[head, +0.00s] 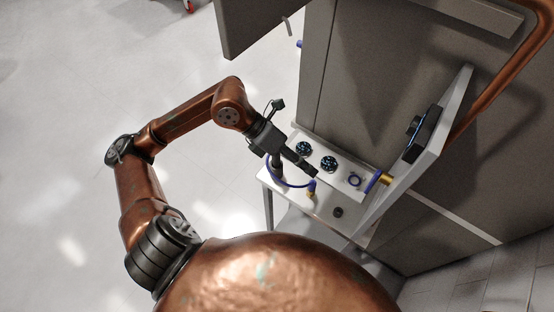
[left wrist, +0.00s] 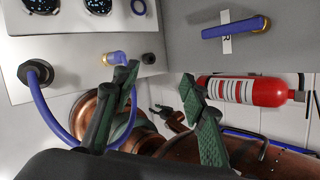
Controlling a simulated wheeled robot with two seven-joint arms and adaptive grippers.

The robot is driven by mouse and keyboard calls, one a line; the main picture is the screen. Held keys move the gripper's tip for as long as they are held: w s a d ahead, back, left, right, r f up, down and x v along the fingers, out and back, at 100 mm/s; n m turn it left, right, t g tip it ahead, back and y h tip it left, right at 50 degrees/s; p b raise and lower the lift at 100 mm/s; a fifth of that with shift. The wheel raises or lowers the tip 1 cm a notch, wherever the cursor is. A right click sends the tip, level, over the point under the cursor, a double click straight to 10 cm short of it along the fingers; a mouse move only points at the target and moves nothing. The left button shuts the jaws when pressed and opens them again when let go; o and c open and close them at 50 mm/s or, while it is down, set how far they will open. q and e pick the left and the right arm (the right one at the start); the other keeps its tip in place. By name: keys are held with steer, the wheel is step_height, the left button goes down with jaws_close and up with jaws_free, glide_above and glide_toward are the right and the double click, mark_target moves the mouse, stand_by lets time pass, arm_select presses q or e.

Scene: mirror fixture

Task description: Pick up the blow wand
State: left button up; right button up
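In the head view a blue and brass piece (head: 377,181), likely the same, shows at the panel's lower left edge. My left gripper (head: 314,173) hangs over the white bench top; in the left wrist view its green-black fingers (left wrist: 160,82) are apart with nothing between them. The tube is beyond the right finger, not touched. A small dark claw shape (left wrist: 170,116) shows behind the fingers; I cannot tell whether it is my right gripper.
A blue hose (head: 285,184) loops from a black port to a blue elbow fitting (left wrist: 116,58) near the left finger. Dark round gauges (head: 328,163) sit on the white bench. A red fire extinguisher (left wrist: 250,90) is beyond. The upright panel (head: 452,112) bounds the right side.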

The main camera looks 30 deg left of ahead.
arm_select(q)
steer(key=a+f+t+y, duration=0.1)
steer(key=a+y, duration=0.5)
steer(key=a, duration=0.5)
glide_above(276, 163)
steer(key=w, duration=0.1)
steer(key=f, duration=0.7)
steer(key=shift+w+a, duration=0.1)
steer(key=shift+a, duration=0.25)
steer(key=shift+y, duration=0.3)
jaws_close()
